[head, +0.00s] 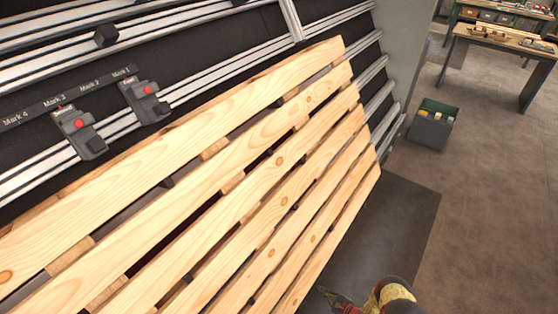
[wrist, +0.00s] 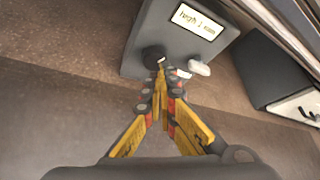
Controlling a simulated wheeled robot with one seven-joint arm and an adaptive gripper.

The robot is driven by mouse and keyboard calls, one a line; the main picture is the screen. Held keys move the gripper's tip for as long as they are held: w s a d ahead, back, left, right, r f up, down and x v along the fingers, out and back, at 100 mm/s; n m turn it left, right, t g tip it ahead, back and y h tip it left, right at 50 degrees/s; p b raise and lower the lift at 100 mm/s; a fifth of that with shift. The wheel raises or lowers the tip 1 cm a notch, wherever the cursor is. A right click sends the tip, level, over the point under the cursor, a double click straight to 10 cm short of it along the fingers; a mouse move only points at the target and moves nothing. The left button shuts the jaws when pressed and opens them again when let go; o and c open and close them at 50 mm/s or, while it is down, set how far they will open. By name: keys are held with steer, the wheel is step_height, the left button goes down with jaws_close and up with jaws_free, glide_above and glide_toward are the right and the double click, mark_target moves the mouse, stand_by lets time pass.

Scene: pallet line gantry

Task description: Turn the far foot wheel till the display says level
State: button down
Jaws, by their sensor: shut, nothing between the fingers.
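In the wrist view, a grey box (wrist: 165,30) carries a small lit display (wrist: 195,21) with a short line of text that I cannot read surely. A dark round knob (wrist: 153,55) sits low on the box, with a pale lever (wrist: 199,68) to its right. I cannot tell whether the knob is the far foot wheel. My gripper (wrist: 161,78) is shut and empty, its tips in front of the knob; I cannot tell if they touch it. In the head view my gripper (head: 337,297) is at the bottom edge, right of the wooden pallet (head: 225,165).
Grey clamps with red buttons (head: 79,125) sit on metal rails behind the tilted pallet. A dark mat (head: 385,235) lies to its right. A green-grey bin (head: 430,128) stands on open floor, with workbenches (head: 505,40) beyond. A dark unit (wrist: 270,70) is at the wrist view's right.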

steer(key=w+a, duration=0.4)
steer(key=a, duration=0.1)
steer(key=shift+a, duration=0.3)
steer(key=shift+f, duration=0.25)
stand_by(0.7)
steer(key=shift+s+f, duration=0.15)
